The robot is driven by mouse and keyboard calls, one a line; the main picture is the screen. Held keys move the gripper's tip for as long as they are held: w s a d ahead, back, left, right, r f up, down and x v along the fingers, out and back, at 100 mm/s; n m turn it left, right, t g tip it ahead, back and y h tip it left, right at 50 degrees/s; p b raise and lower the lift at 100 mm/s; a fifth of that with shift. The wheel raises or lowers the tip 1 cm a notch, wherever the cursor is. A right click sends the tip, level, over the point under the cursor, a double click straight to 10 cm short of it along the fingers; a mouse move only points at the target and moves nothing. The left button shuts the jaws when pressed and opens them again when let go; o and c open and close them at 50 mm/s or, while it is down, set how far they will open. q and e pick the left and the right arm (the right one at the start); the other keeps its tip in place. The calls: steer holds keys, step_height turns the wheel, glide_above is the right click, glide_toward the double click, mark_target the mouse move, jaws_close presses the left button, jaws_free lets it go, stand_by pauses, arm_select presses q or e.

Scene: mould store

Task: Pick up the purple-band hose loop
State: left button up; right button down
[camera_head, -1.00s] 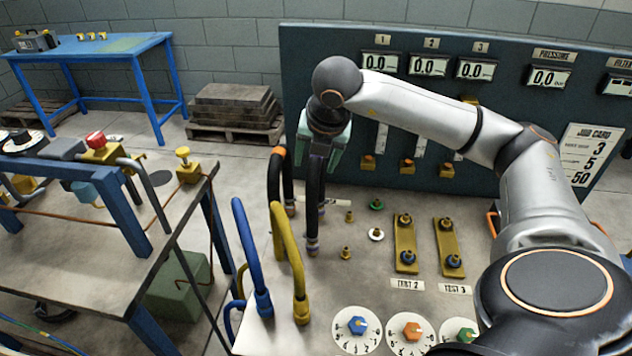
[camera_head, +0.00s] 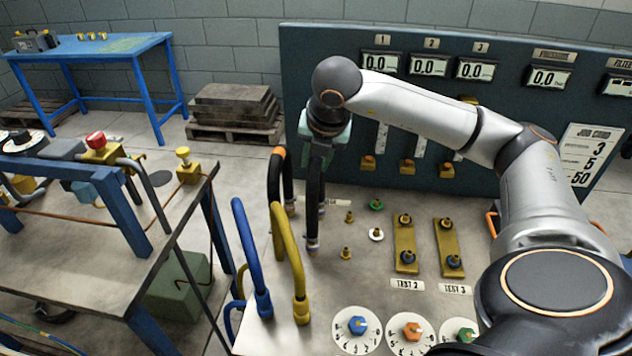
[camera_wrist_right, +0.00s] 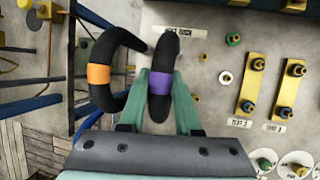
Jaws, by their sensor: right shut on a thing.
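The purple-band hose loop (camera_head: 313,203) is a black hose standing upright on the bench, at its far left part. In the right wrist view its purple band (camera_wrist_right: 160,84) lies between the fingers of my right gripper (camera_wrist_right: 161,92). In the head view my right gripper (camera_head: 316,158) points down and is shut on the upper part of the loop, hiding the band. The loop's lower end still appears at the bench top. My left gripper is not in view.
An orange-band black loop (camera_head: 274,185) stands close on the left. A blue loop (camera_head: 247,250) and a yellow loop (camera_head: 289,250) stand nearer. Brass fittings (camera_head: 346,253) and test bars (camera_head: 405,245) are on the right. The dark gauge panel (camera_head: 300,75) rises behind.

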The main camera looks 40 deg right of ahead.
steer(key=shift+r, duration=0.15)
steer(key=shift+r, duration=0.2)
steer(key=r, duration=0.1)
steer(key=r+p, duration=0.2)
steer(key=shift+s+d+r, duration=0.1)
steer(key=shift+s+r, duration=0.15)
steer(key=shift+r, duration=0.05)
steer(key=s+d+r+b, duration=0.1)
steer(key=s+d+r, duration=0.1)
steer(key=s+r, duration=0.6)
steer(key=s, duration=0.5)
steer(key=shift+s+d+r+b, duration=0.15)
steer(key=shift+r+b, duration=0.15)
steer(key=shift+r, duration=0.1)
